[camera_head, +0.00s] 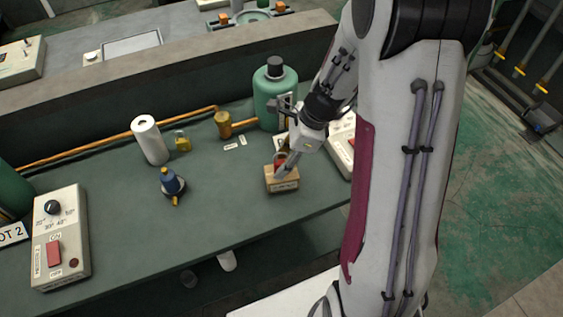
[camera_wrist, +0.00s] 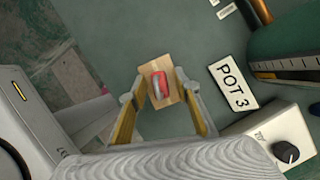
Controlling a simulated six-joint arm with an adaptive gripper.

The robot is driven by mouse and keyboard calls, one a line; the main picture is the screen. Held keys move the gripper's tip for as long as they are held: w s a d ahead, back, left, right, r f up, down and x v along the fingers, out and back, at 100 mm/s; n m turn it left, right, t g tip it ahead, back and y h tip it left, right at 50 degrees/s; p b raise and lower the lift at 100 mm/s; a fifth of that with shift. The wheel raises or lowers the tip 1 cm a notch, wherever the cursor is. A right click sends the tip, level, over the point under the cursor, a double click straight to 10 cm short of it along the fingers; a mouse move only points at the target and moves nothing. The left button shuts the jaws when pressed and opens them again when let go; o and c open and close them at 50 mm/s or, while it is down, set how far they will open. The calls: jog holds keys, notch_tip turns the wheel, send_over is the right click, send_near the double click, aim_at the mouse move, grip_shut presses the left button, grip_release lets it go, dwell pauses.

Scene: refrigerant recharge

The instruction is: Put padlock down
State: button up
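The padlock (camera_wrist: 160,84) is red with a grey part and lies on a small wooden box (camera_wrist: 150,69). In the head view the red padlock (camera_head: 281,161) shows partly behind my gripper (camera_head: 287,166), on top of the wooden box (camera_head: 283,185). In the wrist view my gripper (camera_wrist: 159,83) has its two fingers apart, one on each side of the padlock, with visible gaps between them and it. I cannot tell how far the fingertips are above the box.
A green tank (camera_head: 275,98) and a brass pipe fitting (camera_head: 223,124) stand behind the box. A POT 3 sign (camera_wrist: 233,83) and a control box (camera_wrist: 283,140) are close on the right. A paper roll (camera_head: 150,140) and a blue fitting (camera_head: 172,184) stand left. The bench between is clear.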

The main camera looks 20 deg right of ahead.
jog(key=v, duration=1.1)
jog(key=shift+s+d+r, duration=0.15)
jog(key=shift+d+r, duration=0.05)
jog(key=shift+r, duration=0.1)
jog(key=s+a+r+n+t+h, duration=0.2)
jog(key=s+a+r+n, duration=0.2)
jog(key=s+n, duration=0.4)
jog(key=s+a+r+n+t+h, duration=0.2)
jog(key=s+a+r+n, duration=0.2)
jog(key=n, duration=1)
jog(key=shift+s+r, duration=1.65)
jog(key=shift+s, duration=0.8)
jog(key=shift+a, duration=0.1)
